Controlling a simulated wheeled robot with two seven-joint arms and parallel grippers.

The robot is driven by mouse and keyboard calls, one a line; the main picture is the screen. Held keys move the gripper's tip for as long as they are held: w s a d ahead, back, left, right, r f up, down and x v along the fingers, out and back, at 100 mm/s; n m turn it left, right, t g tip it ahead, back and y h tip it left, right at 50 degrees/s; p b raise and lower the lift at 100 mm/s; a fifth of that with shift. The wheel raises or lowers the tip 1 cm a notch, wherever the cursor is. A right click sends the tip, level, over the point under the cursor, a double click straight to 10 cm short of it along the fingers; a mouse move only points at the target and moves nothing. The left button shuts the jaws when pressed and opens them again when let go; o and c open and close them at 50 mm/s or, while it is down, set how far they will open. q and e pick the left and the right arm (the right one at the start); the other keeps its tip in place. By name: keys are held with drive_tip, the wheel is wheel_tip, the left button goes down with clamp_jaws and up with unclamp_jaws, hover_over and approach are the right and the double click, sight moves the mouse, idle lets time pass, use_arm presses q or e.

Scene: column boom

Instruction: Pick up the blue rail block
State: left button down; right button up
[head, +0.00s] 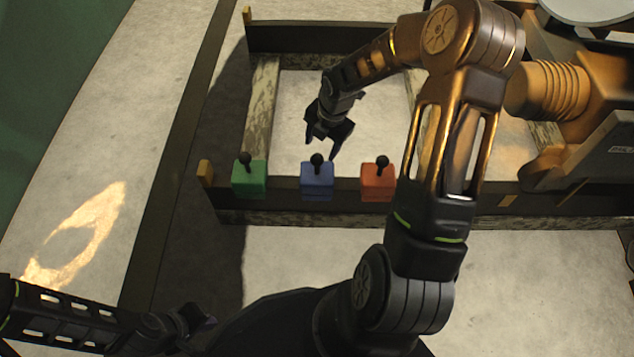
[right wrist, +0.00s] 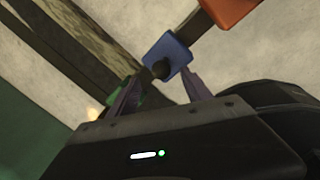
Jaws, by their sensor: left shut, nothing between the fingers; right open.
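The blue rail block (head: 317,181) sits on the dark rail, with a black ball knob on top, between the green block and the orange-red block. It also shows in the right wrist view (right wrist: 168,48), with its knob toward the fingers. My right gripper (head: 321,150) is open and empty, its fingers just behind and above the blue block in the head view. In the right wrist view the knob appears between the two fingertips; I cannot tell whether they touch it. My left gripper (head: 203,319) is at the lower left, shut and empty, far from the blocks.
The green block (head: 249,180) and the orange-red block (head: 378,183), both with black knobs, flank the blue block on the rail (head: 275,207). A second dark rail (head: 300,38) runs behind. Pale floor lies in front. My right arm covers the rail's right part.

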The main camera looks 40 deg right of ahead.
sight(318, 156)
drive_tip(key=shift+w+a+f+b, duration=0.15)
drive_tip(key=shift+f+b, duration=0.1)
drive_tip(key=shift+f, duration=0.4)
drive_tip(key=shift+w+f+b, duration=0.1)
drive_tip(key=shift+f+b, duration=0.15)
drive_tip(key=shift+f, duration=0.35)
drive_tip(key=f+b, duration=0.1)
drive_tip(key=f, duration=0.2)
drive_tip(key=f+b, duration=0.1)
drive_tip(key=shift+w+a+f+b, duration=0.1)
drive_tip(key=shift+w+f+b, duration=0.05)
drive_tip(key=shift+w+b, duration=0.15)
drive_tip(key=shift+f, duration=0.5)
drive_tip(key=shift+r, duration=0.1)
clamp_jaws()
idle(0.5)
